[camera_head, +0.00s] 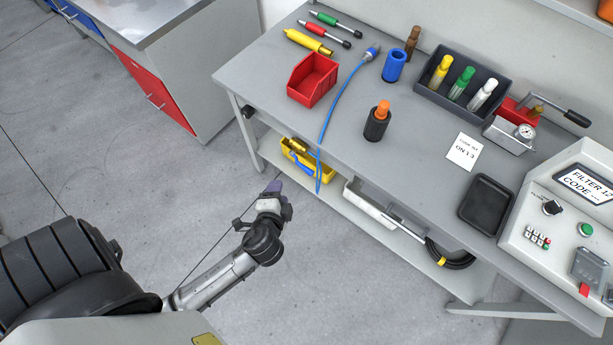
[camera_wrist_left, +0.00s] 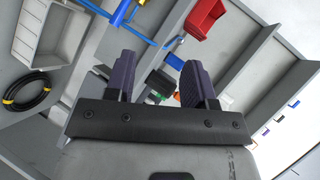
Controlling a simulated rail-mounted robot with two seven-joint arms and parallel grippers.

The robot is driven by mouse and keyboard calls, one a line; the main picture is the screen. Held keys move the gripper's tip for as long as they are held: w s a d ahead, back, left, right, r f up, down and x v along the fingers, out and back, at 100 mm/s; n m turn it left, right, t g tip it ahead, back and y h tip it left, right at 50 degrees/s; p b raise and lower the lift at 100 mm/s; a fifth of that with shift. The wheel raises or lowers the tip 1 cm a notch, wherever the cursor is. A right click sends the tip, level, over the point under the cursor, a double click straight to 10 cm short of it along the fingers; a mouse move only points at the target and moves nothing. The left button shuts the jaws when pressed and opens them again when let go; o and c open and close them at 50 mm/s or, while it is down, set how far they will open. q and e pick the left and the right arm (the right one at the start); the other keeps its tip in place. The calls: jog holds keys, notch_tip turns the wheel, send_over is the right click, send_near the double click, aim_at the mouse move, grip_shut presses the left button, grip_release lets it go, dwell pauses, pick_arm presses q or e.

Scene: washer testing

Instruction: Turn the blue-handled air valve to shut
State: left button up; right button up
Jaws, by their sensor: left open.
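On the lower shelf under the bench, a brass-coloured fitting (camera_head: 298,146) with a blue handle (camera_head: 300,163) shows at a yellow bin (camera_head: 325,176). It looks like the air valve, but it is too small to tell the handle's angle. My left gripper (camera_head: 274,188) is in front of the bench, below and left of the bin in the head view, apart from it. In the left wrist view the left gripper (camera_wrist_left: 158,66) has its two dark purple fingers spread, with nothing held between them. A blue part (camera_wrist_left: 121,12) shows at the top there. My right gripper is out of view.
A blue hose (camera_head: 328,122) hangs over the bench edge near the yellow bin. A white tray (camera_head: 357,197) and a coiled black hose (camera_head: 450,256) are on the lower shelf. A red bin (camera_head: 330,75) stands on the bench (camera_head: 240,75).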

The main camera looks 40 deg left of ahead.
aim_at(307, 170)
pick_arm(q)
jog(key=w+d+f+m+t+b, duration=0.1)
jog(key=w+f+m+t+b, duration=0.15)
jog(key=f+b, duration=0.3)
jog(key=w+d+f+m+t+b, duration=0.1)
jog(key=w+f+m+b, duration=0.15)
jog(key=f+b, duration=0.3)
jog(key=x, duration=0.4)
jog(key=b+x, duration=0.1)
jog(key=x, duration=0.3)
jog(key=f+x, duration=0.1)
jog(key=x, duration=0.3)
jog(key=shift+w+a, duration=0.1)
jog(key=shift+a, duration=0.05)
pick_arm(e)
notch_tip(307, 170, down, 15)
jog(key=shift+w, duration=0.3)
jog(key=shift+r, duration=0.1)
pick_arm(q)
grip_shut()
